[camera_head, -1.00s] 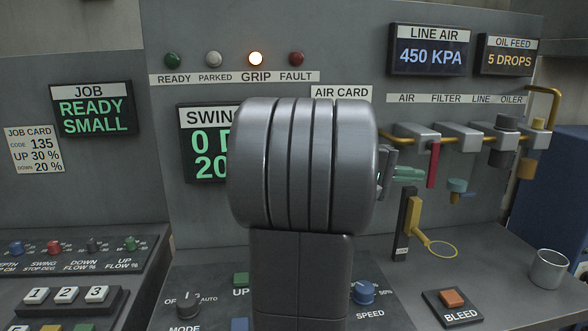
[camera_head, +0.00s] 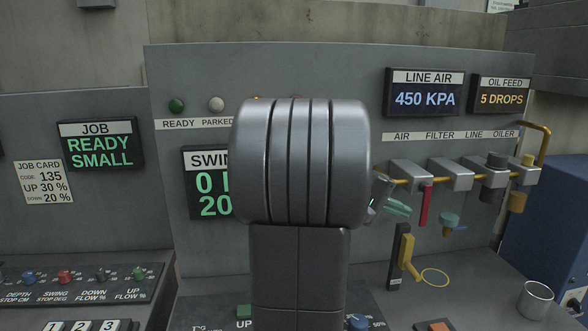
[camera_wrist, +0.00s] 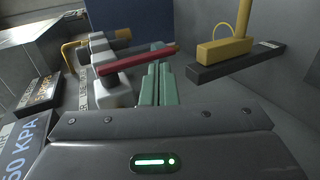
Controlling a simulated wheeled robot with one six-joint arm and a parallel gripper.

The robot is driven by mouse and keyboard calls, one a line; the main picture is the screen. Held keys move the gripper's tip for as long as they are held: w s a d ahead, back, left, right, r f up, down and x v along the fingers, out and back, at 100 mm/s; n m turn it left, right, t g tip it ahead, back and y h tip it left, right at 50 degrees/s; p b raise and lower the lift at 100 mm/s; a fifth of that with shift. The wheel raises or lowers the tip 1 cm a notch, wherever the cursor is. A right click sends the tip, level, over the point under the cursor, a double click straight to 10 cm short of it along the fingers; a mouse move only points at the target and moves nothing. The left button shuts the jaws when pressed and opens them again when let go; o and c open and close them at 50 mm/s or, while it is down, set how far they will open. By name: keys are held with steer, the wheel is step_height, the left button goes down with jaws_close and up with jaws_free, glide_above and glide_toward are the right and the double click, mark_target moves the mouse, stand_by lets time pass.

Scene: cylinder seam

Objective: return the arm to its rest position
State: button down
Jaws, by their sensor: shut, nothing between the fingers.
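My gripper (camera_head: 397,208) shows in the head view just right of my large grey arm link, in front of the panel. In the wrist view its green fingers (camera_wrist: 154,85) lie side by side, shut with nothing between them. A red valve handle (camera_head: 426,203) hangs just right of the fingers in the head view. In the wrist view this red handle (camera_wrist: 135,60) appears beyond the fingertips; I cannot tell the exact gap. My arm link hides the middle of the panel and most of the swing display (camera_head: 208,195).
A row of grey air units (camera_head: 450,172) with a yellow pipe juts from the panel at right. Below stand a yellow lever on a dark post (camera_head: 402,256), a yellow ring (camera_head: 436,277) and a metal cup (camera_head: 536,299). A button console (camera_head: 75,280) is at lower left.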

steer(key=shift+a+r+y+p, duration=0.25)
steer(key=shift+r+y+p, duration=0.6)
steer(key=shift+p, duration=2)
steer(key=shift+a+f+y+p, duration=0.15)
steer(key=shift+y+p, duration=0.2)
steer(key=shift+p, duration=0.55)
